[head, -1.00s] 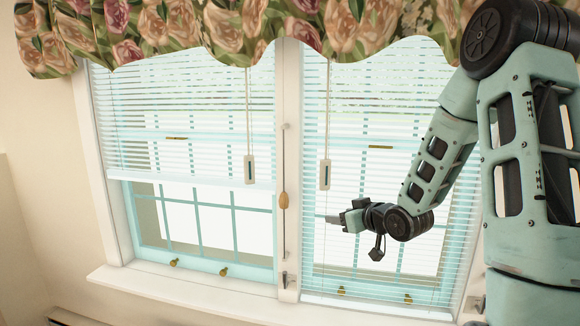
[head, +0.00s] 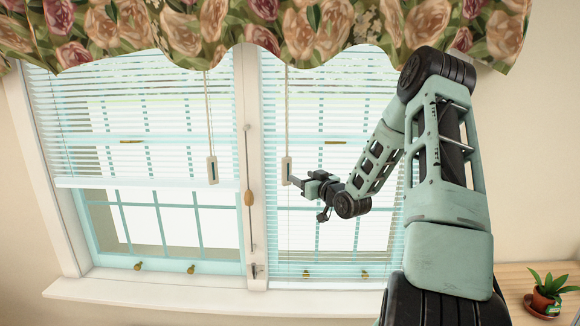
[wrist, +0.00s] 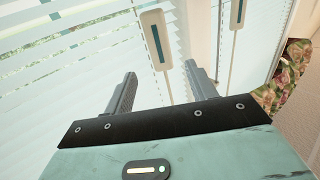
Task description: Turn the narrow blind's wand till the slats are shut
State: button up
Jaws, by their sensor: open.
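The narrower blind (head: 330,115) hangs over the right window, lowered to near the sill. Its slats are open, with window bars showing between them. At its left side a pale flat handle with a dark slot (head: 287,171) hangs on a thin line, which looks like its wand. It also shows in the wrist view (wrist: 155,35). My gripper (head: 292,182) is open at the handle's lower end.
The wider left blind (head: 130,120) is partly raised, with a similar handle (head: 212,171). A rod with a wooden knob (head: 249,198) runs down the middle post. A floral valance (head: 200,30) hangs above. A potted plant (head: 545,298) stands at lower right.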

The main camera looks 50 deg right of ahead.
aim_at(288, 169)
jog(key=p+x, duration=0.2)
jog(key=x, duration=0.6)
jog(key=shift+w+p, duration=0.1)
jog(key=shift+p, duration=0.3)
jog(key=c, duration=1)
